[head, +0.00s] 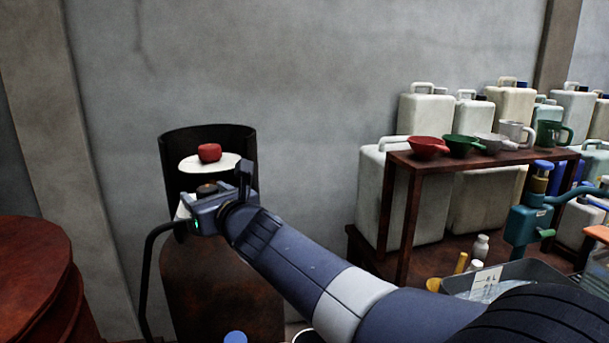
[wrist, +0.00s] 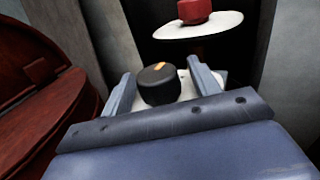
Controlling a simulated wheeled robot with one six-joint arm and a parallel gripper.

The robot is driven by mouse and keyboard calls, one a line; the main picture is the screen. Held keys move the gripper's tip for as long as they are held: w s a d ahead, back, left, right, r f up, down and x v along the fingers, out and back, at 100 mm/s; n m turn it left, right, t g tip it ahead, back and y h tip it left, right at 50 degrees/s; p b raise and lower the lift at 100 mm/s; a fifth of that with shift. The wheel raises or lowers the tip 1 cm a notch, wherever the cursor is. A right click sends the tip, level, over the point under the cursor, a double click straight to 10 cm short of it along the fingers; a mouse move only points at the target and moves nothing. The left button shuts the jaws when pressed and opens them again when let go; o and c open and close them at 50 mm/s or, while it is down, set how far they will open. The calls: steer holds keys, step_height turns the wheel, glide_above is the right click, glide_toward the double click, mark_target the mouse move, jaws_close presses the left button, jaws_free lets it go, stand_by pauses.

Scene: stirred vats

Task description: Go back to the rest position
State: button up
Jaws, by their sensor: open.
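My gripper (head: 214,187) is open in front of the dark cylindrical vat (head: 225,290), at the end of my outstretched arm. In the wrist view my gripper (wrist: 163,84) has its two fingers spread on either side of a black round knob (wrist: 158,88) with an orange mark. I cannot tell whether either finger touches the knob. A red knob (head: 209,152) sits on a white disc (head: 190,165) above and behind the gripper; the red knob also shows in the wrist view (wrist: 194,11). My gripper hides part of the vat's front.
A rusty round drum (head: 35,265) stands at the left. At the right, a brown shelf (head: 480,160) holds red, green and white funnels and cups. Several white canisters (head: 425,115) stand behind it. A grey tray (head: 515,272) and a teal pump (head: 527,222) are at the lower right.

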steer(key=shift+r+n+g+y+p, duration=0.15)
steer(key=shift+n+g+y+p, duration=0.5)
steer(key=shift+p, duration=2.2)
steer(key=shift+f, duration=0.2)
